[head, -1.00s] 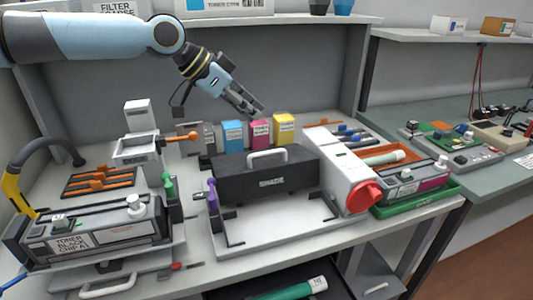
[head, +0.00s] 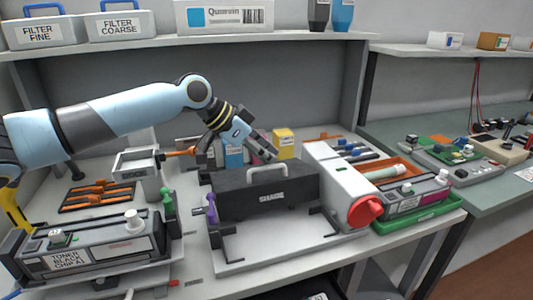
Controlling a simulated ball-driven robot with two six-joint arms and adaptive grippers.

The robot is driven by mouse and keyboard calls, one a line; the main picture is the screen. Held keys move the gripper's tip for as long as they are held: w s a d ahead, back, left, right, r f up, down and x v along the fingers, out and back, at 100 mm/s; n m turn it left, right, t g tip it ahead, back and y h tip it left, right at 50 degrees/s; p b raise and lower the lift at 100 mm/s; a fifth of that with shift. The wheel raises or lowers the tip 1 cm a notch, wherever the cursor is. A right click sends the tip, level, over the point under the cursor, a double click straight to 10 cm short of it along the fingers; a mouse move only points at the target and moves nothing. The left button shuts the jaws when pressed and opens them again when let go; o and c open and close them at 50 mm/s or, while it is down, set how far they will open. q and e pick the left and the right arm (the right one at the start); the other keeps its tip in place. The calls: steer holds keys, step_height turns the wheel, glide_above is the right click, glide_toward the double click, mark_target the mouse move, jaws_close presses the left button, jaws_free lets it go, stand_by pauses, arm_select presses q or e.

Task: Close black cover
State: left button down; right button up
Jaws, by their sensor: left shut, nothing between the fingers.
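The black cover (head: 262,194) is a long dark box-shaped piece with a white lettered label on its front and a pale arched handle (head: 267,172) on top. It sits on a light-coloured fixture (head: 290,245) in the middle of the bench. I cannot tell whether it is fully seated. My left gripper (head: 271,154) is shut and empty. It points down and right, just behind and above the handle in the head view, and contact with the cover is not evident. My right gripper is not in view.
A white housing with a red knob (head: 364,211) stands right of the cover. Coloured cartridges, including a yellow one (head: 284,144), stand behind it. A toner cartridge (head: 90,247) lies at left and a green tray (head: 425,215) at right. A shelf (head: 130,47) runs above.

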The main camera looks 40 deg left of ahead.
mark_target(283, 180)
arm_select(q)
steer(key=d+f, duration=0.1)
steer(key=s+d+f+b, duration=0.1)
steer(key=f, duration=0.1)
steer(key=shift+f, duration=0.1)
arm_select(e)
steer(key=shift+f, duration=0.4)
arm_select(q)
steer(key=shift+a, duration=0.1)
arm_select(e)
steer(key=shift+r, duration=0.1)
